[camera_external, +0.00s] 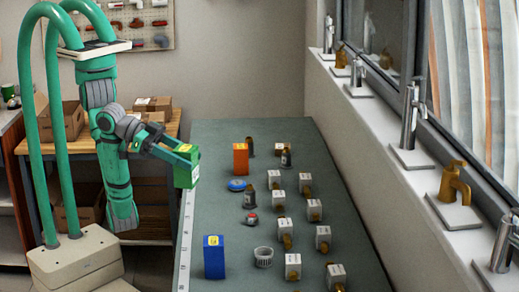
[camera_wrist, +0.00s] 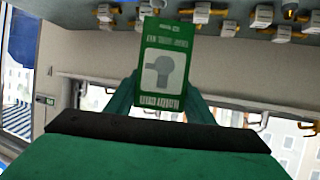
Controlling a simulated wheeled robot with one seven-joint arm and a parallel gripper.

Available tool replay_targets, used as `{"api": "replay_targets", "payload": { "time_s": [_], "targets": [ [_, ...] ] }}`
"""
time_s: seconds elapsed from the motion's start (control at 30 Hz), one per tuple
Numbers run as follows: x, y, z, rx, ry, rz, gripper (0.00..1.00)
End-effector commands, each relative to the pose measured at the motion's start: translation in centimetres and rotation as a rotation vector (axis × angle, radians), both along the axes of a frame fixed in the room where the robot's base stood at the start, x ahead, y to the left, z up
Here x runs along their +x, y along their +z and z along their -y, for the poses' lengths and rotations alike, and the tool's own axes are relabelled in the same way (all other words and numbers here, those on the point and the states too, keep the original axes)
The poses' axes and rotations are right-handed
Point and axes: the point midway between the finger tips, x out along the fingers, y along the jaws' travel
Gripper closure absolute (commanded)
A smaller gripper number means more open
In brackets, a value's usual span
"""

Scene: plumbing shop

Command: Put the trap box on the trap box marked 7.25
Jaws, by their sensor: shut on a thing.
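A green box (camera_external: 187,168) with a yellow-and-white label on top is held in my gripper (camera_external: 178,152), in the air by the left edge of the counter. In the wrist view the green box (camera_wrist: 165,68) shows a picture of a pipe fitting and upside-down print, between my two green fingers. An orange box (camera_external: 240,160) stands upright toward the back of the counter. A blue box (camera_external: 214,262) with a yellow label stands upright near the front left. I cannot read a 7.25 mark on any box.
The grey-green counter (camera_external: 226,135) holds several white boxes with brass fittings (camera_external: 323,238) on the right, a blue disc (camera_external: 237,185), dark fittings (camera_external: 249,199) and a grey basket-like part (camera_external: 263,257). A sill with taps (camera_external: 454,184) runs along the right. The counter's back left is clear.

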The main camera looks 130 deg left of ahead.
Motion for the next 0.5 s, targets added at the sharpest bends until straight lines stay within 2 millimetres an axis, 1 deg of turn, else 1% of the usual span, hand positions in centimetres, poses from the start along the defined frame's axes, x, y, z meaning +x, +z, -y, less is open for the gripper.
{"api": "replay_targets", "payload": {
  "time_s": [0.03,0.1,0.23,0.37,0.5],
  "targets": [
    [0.2,1.0,0.9,0.001,-0.029,0.007,0.80],
    [0.4,1.8,1.8,0.005,-0.063,0.008,0.80],
    [0.9,2.4,2.7,0.013,-0.097,0.008,0.80],
    [2.6,1.6,3.0,0.015,-0.100,0.004,0.80],
    [5.5,0.3,3.4,0.015,-0.101,0.003,0.80]
  ]
}}
